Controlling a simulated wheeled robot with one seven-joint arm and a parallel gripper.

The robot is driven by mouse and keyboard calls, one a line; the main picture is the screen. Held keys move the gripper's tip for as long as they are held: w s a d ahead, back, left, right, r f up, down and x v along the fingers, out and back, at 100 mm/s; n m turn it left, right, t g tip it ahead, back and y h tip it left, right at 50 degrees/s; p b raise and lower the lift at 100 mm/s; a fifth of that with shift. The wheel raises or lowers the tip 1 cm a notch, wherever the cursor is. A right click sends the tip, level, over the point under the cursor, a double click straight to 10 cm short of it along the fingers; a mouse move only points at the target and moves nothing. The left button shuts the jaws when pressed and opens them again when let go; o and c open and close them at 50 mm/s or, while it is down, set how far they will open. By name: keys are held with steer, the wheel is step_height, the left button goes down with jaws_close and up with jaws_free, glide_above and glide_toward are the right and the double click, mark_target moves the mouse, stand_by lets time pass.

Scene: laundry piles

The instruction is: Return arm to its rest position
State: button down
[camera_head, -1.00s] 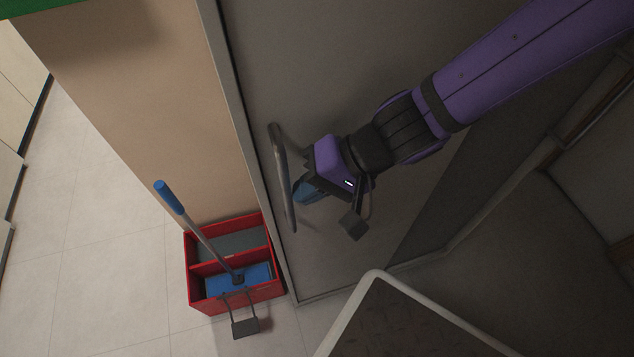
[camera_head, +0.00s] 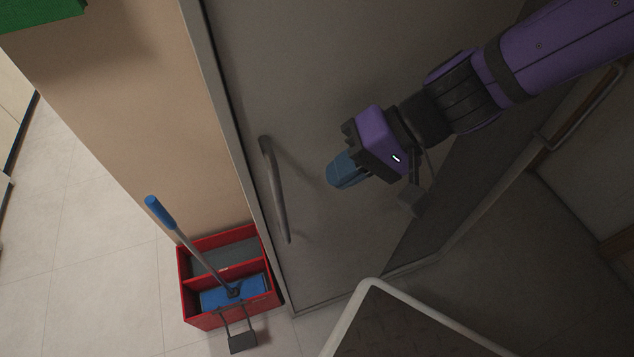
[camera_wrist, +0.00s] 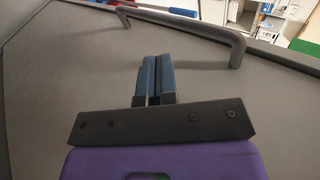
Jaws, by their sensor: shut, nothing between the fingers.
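My gripper (camera_head: 340,171) is at the end of my purple arm, in front of a grey door (camera_head: 300,80). Its blue fingers are together with nothing between them; they also show shut in the wrist view (camera_wrist: 154,70). The door's long bar handle (camera_head: 274,190) stands to the left of the fingertips in the head view, with a gap between them. In the wrist view the handle (camera_wrist: 185,34) lies beyond the fingertips, apart from them.
A red mop bucket (camera_head: 228,318) with a blue-handled mop (camera_head: 160,212) stands on the tiled floor (camera_head: 80,290) by the door's lower left corner. A beige wall (camera_head: 130,110) is left of the door. A pale-edged cart or panel (camera_head: 345,315) stands at the bottom.

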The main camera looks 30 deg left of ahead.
steer(key=w+d+r+m+t+h, duration=0.1)
steer(key=w+d+r+t, duration=0.3)
steer(key=d, duration=0.6)
steer(key=w+d+r+m+t+h, duration=0.1)
steer(key=w+d+r+t+h, duration=0.1)
steer(key=w+d+r, duration=0.6)
steer(key=s+d+r+m+t+h, duration=0.1)
steer(key=s+d+r+m, duration=0.1)
steer(key=d, duration=0.6)
steer(key=s+d+r+m+t+h, duration=0.1)
steer(key=s+d+r+m+t, duration=0.1)
steer(key=d, duration=0.7)
steer(key=s+d+r+m+t+h, duration=0.2)
steer(key=s+d+r, duration=0.1)
steer(key=d, duration=0.6)
steer(key=shift+s, duration=0.25)
